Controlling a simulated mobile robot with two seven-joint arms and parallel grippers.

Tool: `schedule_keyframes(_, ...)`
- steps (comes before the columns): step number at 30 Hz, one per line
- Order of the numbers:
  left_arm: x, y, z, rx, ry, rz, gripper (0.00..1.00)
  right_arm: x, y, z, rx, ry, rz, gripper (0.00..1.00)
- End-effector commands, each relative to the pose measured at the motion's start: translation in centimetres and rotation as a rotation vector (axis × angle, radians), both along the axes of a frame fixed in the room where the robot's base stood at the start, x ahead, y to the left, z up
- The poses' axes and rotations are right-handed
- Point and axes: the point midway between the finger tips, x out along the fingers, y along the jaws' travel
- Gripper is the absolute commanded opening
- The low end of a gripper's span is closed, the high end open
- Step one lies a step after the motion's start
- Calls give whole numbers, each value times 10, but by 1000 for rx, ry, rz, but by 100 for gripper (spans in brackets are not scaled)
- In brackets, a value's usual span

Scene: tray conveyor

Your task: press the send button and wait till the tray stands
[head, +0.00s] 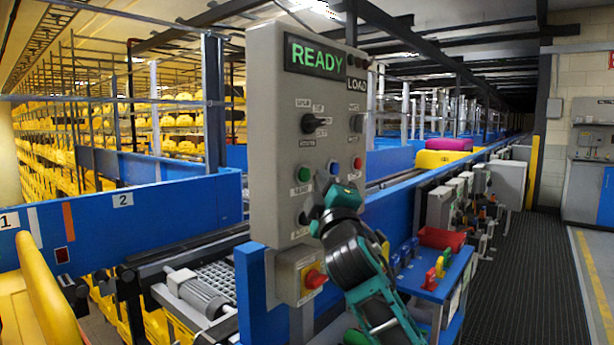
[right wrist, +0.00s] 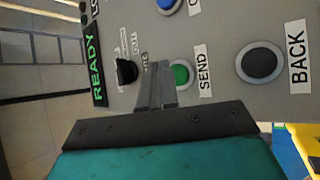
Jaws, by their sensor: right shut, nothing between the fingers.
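The grey control panel (head: 275,130) stands in the middle of the head view, its display (head: 316,57) reading READY. The green send button (head: 303,174) is on the panel; it also shows in the right wrist view (right wrist: 182,74) beside its SEND label. My right gripper (head: 325,195) is shut and empty, low in front of the panel. In the right wrist view its fingertips (right wrist: 158,72) overlap the button's edge; I cannot tell whether they touch it. A yellow tray (head: 435,159) with a magenta one (head: 448,144) on it sits far along the conveyor. My left gripper is not in view.
The black BACK button (right wrist: 260,62) is near the send button. A blue button (head: 333,166) and a red one (head: 357,163) sit to the right. A red stop knob (head: 316,279) sticks out below. A blue stand (head: 437,288) with a red bin is at the right.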

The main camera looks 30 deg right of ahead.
Motion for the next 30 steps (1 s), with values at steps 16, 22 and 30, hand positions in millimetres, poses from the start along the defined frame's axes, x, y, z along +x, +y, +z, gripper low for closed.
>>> schedule_keyframes(16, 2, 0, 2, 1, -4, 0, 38, 8, 3, 0, 0, -1, 0, 0)
schedule_keyframes(22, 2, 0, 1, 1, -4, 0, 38, 8, 4, 0, 0, 0, 0, 0)
schedule_keyframes(30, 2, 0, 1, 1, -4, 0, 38, 11, 4, 0, 1, 0, 0, 0)
